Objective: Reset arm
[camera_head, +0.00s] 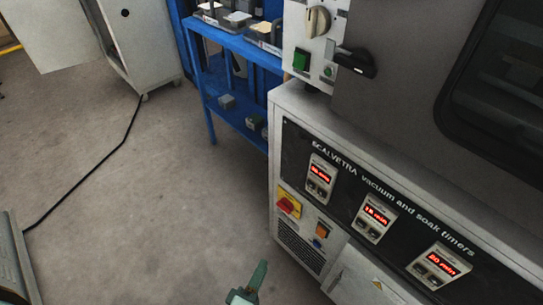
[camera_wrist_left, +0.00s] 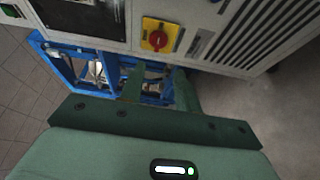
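My left gripper (camera_head: 250,284) shows at the bottom edge of the head view as a small green finger part, in front of the grey-white machine and apart from it. In the left wrist view, the two green fingers of my left gripper (camera_wrist_left: 159,88) stand apart with nothing between them. The machine's red knob on a yellow plate (camera_wrist_left: 159,38) shows beyond the fingers. My right gripper is not in either view.
The vacuum and soak timer machine (camera_head: 345,160), with red displays, fills the right side. A blue shelf (camera_head: 228,40) with trays stands behind it. A black cable (camera_head: 92,167) crosses the floor from a white cabinet (camera_head: 150,50). Grey floor (camera_head: 150,210) at the left is mostly clear.

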